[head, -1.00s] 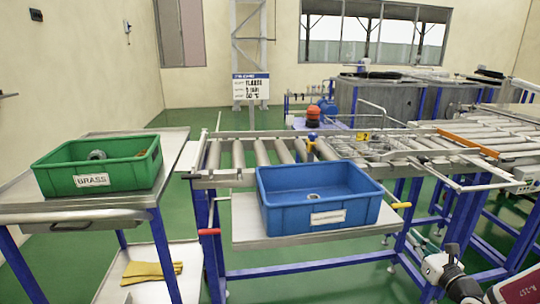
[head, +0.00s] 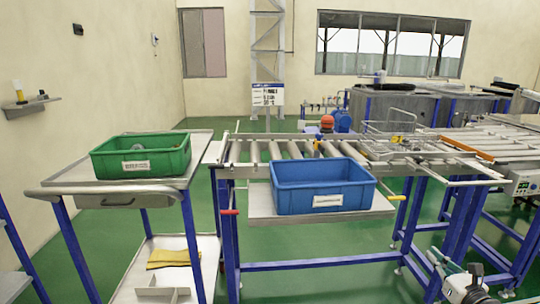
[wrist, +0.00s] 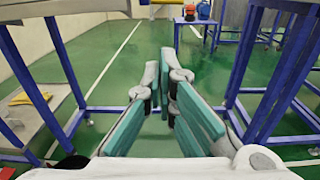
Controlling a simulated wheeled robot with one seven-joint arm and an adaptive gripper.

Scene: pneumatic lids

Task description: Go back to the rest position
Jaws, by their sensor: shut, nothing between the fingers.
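My gripper (wrist: 167,85) shows in the wrist view with its teal-padded fingers shut and empty. It points over open green floor between blue table legs and touches nothing that I can see. The green bin (head: 141,155) stands on a metal cart at the left. The blue bin (head: 323,186) stands on a shelf in front of the roller conveyor (head: 262,150).
The cart (head: 110,191) has blue legs and a lower shelf with yellow gloves (head: 168,258). Blue conveyor legs (wrist: 246,60) rise at the right of the wrist view. Green floor (wrist: 130,62) is clear between them. A small wall shelf (head: 31,107) is at the far left.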

